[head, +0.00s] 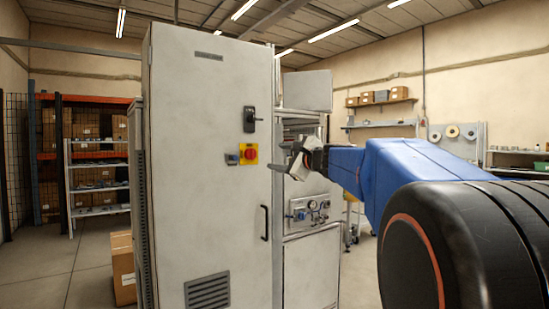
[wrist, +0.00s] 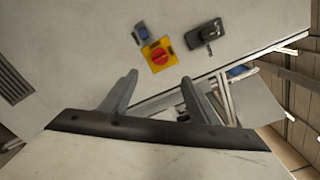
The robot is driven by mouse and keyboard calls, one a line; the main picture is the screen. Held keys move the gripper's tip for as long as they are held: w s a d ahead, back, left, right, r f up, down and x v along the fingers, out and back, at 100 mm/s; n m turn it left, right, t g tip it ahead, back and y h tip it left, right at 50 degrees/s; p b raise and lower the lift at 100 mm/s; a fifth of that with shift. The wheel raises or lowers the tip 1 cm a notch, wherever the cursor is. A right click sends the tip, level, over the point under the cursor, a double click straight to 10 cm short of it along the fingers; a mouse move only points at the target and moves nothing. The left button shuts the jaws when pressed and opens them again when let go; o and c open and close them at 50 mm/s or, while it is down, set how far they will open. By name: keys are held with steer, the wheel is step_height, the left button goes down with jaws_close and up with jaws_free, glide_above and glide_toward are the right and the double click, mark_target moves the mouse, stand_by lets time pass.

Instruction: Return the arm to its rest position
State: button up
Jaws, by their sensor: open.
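My gripper (head: 292,160) is open and empty in the head view, at the end of my blue arm that reaches in from the right. It is in front of the right edge of a tall light-grey cabinet (head: 205,130). In the wrist view the two fingers of my gripper (wrist: 160,88) stand apart with nothing between them. Past them are the cabinet's red knob on a yellow plate (wrist: 159,55), a small blue-grey switch (wrist: 142,33) and a dark handle lock (wrist: 204,34).
The cabinet door has a vertical handle (head: 265,222). Behind it stands a machine with a gauge panel (head: 309,210). Shelves with boxes (head: 98,180) are at the left, and a carton (head: 123,268) is on the floor. A back-wall board holds tape reels (head: 452,131).

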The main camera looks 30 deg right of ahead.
steer(key=shift+s, duration=0.15)
stand_by(0.4)
steer(key=s+a+f+n+g+y, duration=0.1)
steer(key=s+a+f+n+g, duration=0.1)
steer(key=s+a+f+n, duration=0.35)
steer(key=s+a+f+n+g+y, duration=0.1)
steer(key=s+a+f+n+g, duration=0.15)
steer(key=a+f, duration=0.6)
steer(key=s+a+f+n+g+y, duration=0.2)
steer(key=s+a+f+n, duration=0.2)
steer(key=a+f, duration=0.25)
steer(key=s+a+f+n+g+h, duration=0.2)
steer(key=s+f+n+g+h, duration=0.2)
steer(key=s+f+n, duration=0.8)
steer(key=s+f+g, duration=0.2)
steer(key=s+f, duration=0.9)
steer(key=shift+a+f+n+g+h, duration=0.15)
steer(key=shift+n+g+h, duration=0.15)
steer(key=shift+g, duration=0.05)
